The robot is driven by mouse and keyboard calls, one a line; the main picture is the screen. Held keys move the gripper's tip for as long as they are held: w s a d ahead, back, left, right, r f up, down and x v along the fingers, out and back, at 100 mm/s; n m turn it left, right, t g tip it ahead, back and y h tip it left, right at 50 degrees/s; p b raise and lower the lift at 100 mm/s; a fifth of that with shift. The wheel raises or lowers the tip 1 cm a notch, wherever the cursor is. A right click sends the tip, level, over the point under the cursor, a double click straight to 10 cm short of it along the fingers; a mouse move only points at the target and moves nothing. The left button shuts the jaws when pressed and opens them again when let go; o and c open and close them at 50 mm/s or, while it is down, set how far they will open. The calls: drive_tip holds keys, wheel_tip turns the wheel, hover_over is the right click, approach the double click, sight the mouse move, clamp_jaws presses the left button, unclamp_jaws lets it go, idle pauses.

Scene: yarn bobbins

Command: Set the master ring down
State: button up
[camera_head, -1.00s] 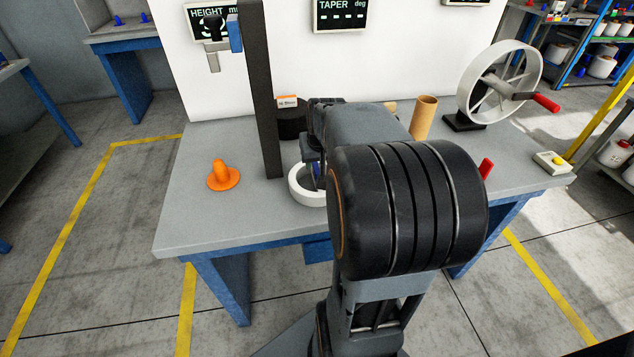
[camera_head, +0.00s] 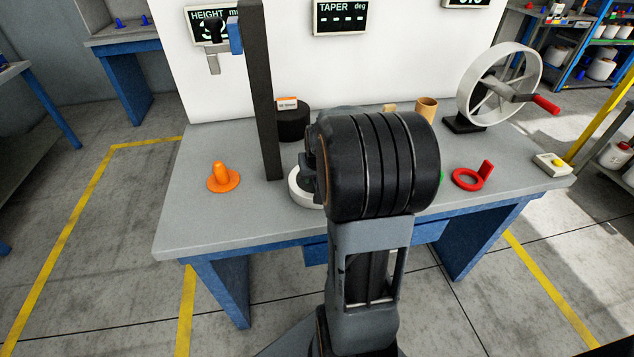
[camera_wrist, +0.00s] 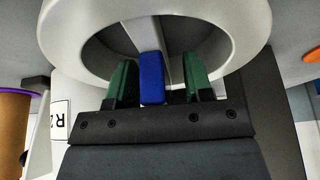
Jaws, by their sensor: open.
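A thick white ring (camera_head: 294,192) sits on the bench at the foot of the dark upright column; my arm hides its right part. In the wrist view the white ring (camera_wrist: 60,32) fills the top, and a blue tab (camera_wrist: 151,78) stands in front of its opening. I take this to be the master ring; whether the tab is joined to it is unclear. My gripper (camera_wrist: 159,64) is open, its two green fingertips on either side of the blue tab with a gap at each side. In the head view my arm mostly hides the gripper.
The dark column (camera_head: 262,95) stands close beside the ring. A black cylinder (camera_head: 293,124) and a cardboard tube (camera_head: 426,110) stand behind. The bench's left front is clear.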

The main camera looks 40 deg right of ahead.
drive_tip(key=shift+c, duration=0.2)
clamp_jaws()
drive_tip(key=shift+r, duration=0.1)
idle(0.4)
